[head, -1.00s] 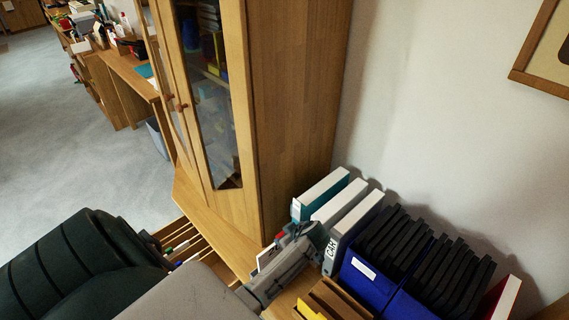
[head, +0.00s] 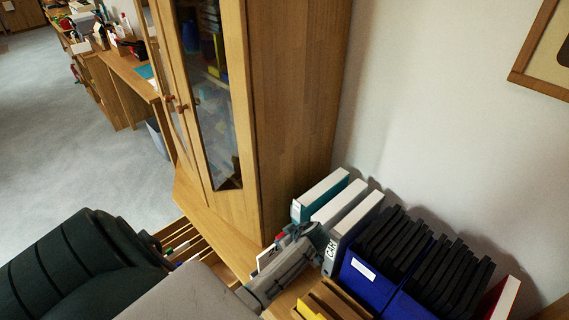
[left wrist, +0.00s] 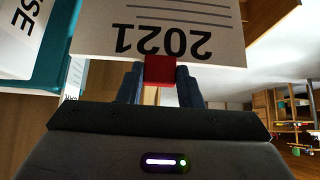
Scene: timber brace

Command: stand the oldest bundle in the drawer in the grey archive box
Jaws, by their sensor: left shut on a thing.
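My left gripper (left wrist: 160,85) is shut on the red tab (left wrist: 160,70) of a white paper bundle (left wrist: 160,38) printed "2021" in the left wrist view. The print is upside down there. In the head view my left gripper (head: 292,240) is in front of the row of binders, and a white edge of the bundle (head: 265,257) with a bit of red shows beside it. An open drawer (head: 190,240) with slats and pens lies below the cabinet, partly hidden by my arm. I cannot make out a grey archive box. My right gripper is not in view.
Teal and white binders (head: 322,196) stand close by the gripper. Blue boxes (head: 366,283) full of black folders stand right of them, against the wall. A tall wooden cabinet (head: 290,110) rises behind. A brown slotted holder (head: 330,300) is in front.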

